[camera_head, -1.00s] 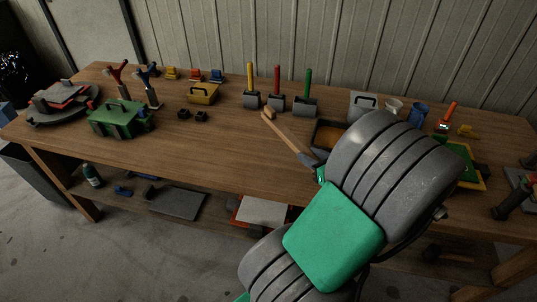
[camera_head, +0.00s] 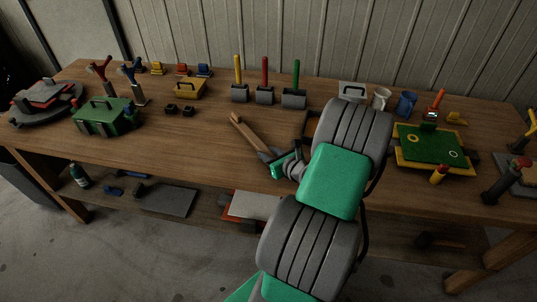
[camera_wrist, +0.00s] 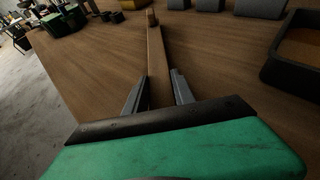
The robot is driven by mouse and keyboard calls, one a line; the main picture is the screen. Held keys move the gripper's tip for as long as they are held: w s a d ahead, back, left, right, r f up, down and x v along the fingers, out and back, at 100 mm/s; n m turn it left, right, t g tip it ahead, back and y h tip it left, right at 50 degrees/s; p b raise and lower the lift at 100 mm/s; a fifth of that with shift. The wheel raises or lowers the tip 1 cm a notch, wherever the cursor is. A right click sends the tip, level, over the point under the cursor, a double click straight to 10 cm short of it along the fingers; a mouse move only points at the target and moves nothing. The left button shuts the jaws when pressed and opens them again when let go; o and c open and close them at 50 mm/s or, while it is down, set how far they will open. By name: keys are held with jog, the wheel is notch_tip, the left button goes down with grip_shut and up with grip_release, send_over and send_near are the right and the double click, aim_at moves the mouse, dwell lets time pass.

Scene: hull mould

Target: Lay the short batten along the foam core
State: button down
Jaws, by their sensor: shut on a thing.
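A wooden batten (camera_head: 250,134) is held in my gripper (camera_head: 271,158), low over the middle of the bench. In the wrist view the batten (camera_wrist: 156,58) points away from between the two grey fingers (camera_wrist: 160,84), with a small block-like end at its far tip. My gripper is shut on its near part. I cannot tell whether the batten touches the bench top. I cannot pick out the foam core with certainty; my arm hides part of the bench right of the gripper.
Yellow, red and green-handled tools (camera_head: 265,94) stand behind the batten. A dark tray (camera_wrist: 297,52) lies right of it, mostly hidden by my arm in the head view. A green board in a yellow frame (camera_head: 432,146) lies at right, a green toolbox (camera_head: 106,117) at left.

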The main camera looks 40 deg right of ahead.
jog(key=c, duration=1.1)
grip_release()
jog(key=shift+o, duration=0.2)
